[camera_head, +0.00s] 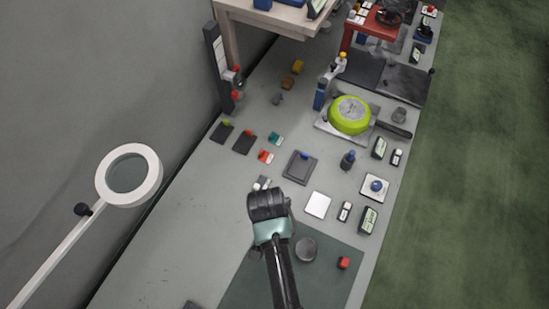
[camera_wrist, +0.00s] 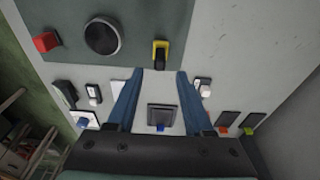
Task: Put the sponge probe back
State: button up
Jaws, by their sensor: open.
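A yellow-and-black piece (camera_wrist: 160,52), which looks like the sponge probe, lies at the near edge of the dark mat (camera_wrist: 205,35) in the wrist view. In the head view my arm hides it. My gripper (camera_head: 267,205) is above the bench by the mat's far edge. In the wrist view my gripper (camera_wrist: 159,71) has its two blue fingers spread, with nothing between them; the yellow piece shows just beyond the fingertips. A dark square tray (camera_head: 299,167) with a blue part at its edge is on the bench; it also shows between the fingers (camera_wrist: 161,115).
On the mat are a round grey disc (camera_head: 306,249) and a red block (camera_head: 343,262). A white square plate (camera_head: 317,204) and small meters stand to the right. A green pan (camera_head: 350,115) is farther back. A ring lamp (camera_head: 128,175) stands at left. The bench's left front is mostly clear.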

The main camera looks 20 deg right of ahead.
jog(key=w+a+r+n+t, duration=0.15)
jog(key=w+r+t, duration=0.25)
jog(key=w+r, duration=0.55)
jog(key=w+a+r+n+t+h, duration=0.15)
jog(key=w+r+t, duration=0.25)
jog(key=r, duration=1.1)
jog(key=w+r+n+t+y, duration=0.15)
jog(key=w+r+t, duration=0.45)
jog(key=r, duration=0.7)
jog(key=s+a+r+n+t, duration=0.1)
jog(key=a+r+n+t, duration=0.15)
jog(key=r, duration=0.95)
jog(key=s+a+r+n+t, duration=0.15)
jog(key=r+t, duration=0.25)
jog(key=r, duration=0.8)
jog(key=s+a+r+n+t+y, duration=0.1)
jog(key=s+a+r+n+t, duration=0.1)
jog(key=s+r+t, duration=0.4)
jog(key=s+a+r, duration=0.1)
jog(key=s+r, duration=0.3)
jog(key=r, duration=0.3)
jog(key=shift+s+r, duration=0.4)
